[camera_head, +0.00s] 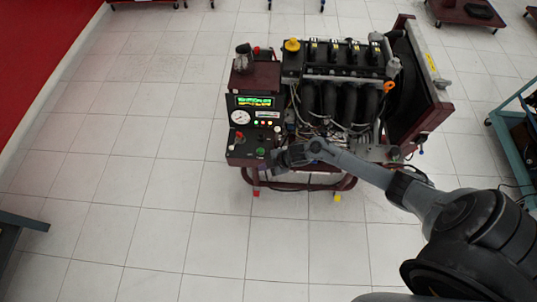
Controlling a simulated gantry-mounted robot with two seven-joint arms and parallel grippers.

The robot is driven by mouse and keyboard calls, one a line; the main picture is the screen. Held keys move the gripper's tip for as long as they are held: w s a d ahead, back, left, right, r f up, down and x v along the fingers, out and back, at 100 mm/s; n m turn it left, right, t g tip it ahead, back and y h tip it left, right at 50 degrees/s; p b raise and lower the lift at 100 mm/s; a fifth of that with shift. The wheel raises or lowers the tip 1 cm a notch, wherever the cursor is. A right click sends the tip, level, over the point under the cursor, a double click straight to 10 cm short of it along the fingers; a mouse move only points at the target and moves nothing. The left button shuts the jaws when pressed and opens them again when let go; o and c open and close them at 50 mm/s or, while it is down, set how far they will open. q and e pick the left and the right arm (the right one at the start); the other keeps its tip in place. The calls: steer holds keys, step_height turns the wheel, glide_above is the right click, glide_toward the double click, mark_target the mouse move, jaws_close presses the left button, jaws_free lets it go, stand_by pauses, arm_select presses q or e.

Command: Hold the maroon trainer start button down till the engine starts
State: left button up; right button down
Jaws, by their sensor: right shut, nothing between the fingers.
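The maroon engine trainer (265,75) stands on the floor at the upper middle, with an engine on its frame and a control panel on its left side. A small green button (260,151) shows on the lower panel (241,152); I cannot read its label. My right gripper (270,160) is shut and empty, at the right edge of the lower panel, close beside the green button. Whether it touches a button is too small to tell. The lit green display (255,101) seems to read "IGNITION ON". My left gripper is not in view.
A round white gauge (240,118) sits left of small lights on the panel. My right arm crosses in front of the trainer's lower right. A teal cart (515,150) stands at the right edge, a dark bench (18,228) at the left. The tiled floor between is clear.

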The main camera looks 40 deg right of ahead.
steer(key=w+d+f+h+b, duration=0.1)
steer(key=w+d+b, duration=0.25)
steer(key=d, duration=0.25)
arm_select(q)
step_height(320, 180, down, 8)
steer(key=b, duration=0.2)
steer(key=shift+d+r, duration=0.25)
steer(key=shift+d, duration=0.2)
arm_select(e)
step_height(320, 180, up, 3)
steer(key=t, duration=0.2)
glide_above(262, 151)
steer(key=shift+r, duration=0.1)
arm_select(q)
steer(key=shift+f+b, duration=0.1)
steer(key=shift+b, duration=0.25)
arm_select(e)
step_height(262, 151, down, 7)
steer(key=b, duration=0.6)
steer(key=shift+r, duration=0.1)
arm_select(q)
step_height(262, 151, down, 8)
steer(key=b, duration=0.2)
arm_select(e)
steer(key=shift+f, duration=1)
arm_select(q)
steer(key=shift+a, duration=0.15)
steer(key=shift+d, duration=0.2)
